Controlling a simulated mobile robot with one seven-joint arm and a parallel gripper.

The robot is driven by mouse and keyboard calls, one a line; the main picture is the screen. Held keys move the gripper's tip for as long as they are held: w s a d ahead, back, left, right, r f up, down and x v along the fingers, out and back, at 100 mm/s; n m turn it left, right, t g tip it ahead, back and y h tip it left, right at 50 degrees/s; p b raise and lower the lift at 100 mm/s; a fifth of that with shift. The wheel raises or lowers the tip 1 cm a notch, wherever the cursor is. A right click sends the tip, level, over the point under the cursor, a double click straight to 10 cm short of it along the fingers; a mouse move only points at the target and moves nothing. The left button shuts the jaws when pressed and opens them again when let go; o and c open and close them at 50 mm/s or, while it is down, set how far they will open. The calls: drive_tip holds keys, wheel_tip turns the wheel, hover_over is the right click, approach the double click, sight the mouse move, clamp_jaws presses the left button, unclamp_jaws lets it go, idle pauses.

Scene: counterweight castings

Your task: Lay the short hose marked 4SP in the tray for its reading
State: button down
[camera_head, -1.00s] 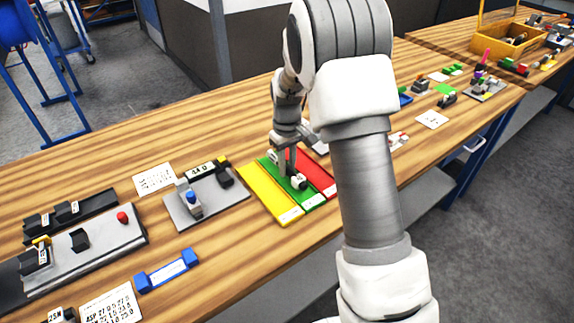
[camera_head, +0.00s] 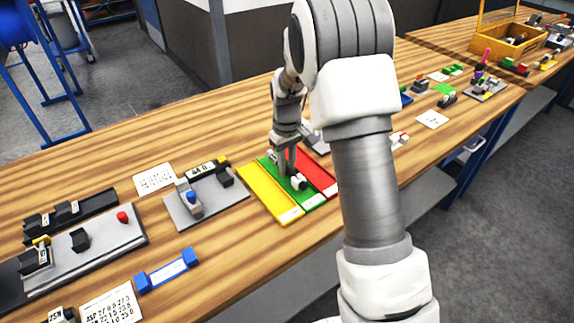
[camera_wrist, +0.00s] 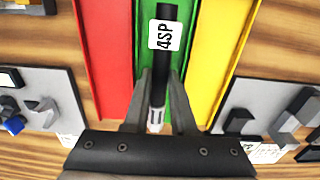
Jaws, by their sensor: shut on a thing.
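The short hose (camera_wrist: 168,16) is black, with a white tag reading 4SP and a pale metal end. My gripper (camera_wrist: 160,80) is shut on it, with the metal end between its fingers. The hose lies lengthwise along the green tray (camera_wrist: 149,12), inside its width. I cannot tell whether it touches the tray's floor. In the head view my gripper (camera_head: 284,168) is down at the green tray (camera_head: 312,202), and the hose (camera_head: 299,183) shows beside its fingers. The yellow tray (camera_head: 262,193) and the red tray (camera_head: 318,177) flank the green one.
A grey plate fixture (camera_head: 232,204) with a blue knob stands left of the trays. A blue holder (camera_head: 166,270), a printed card (camera_head: 154,179) and a long grey bench fixture (camera_head: 112,243) lie further left. Other small parts lie to the right, behind my arm. Bare wood lies in front of the trays.

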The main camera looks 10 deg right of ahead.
drive_tip(key=shift+f+b, duration=0.4)
drive_tip(key=shift+f, duration=0.3)
drive_tip(key=c, duration=0.7)
unclamp_jaws()
drive_tip(key=shift+o, duration=0.2)
drive_tip(key=shift+r+p, duration=2.35)
drive_tip(key=shift+r, duration=1.15)
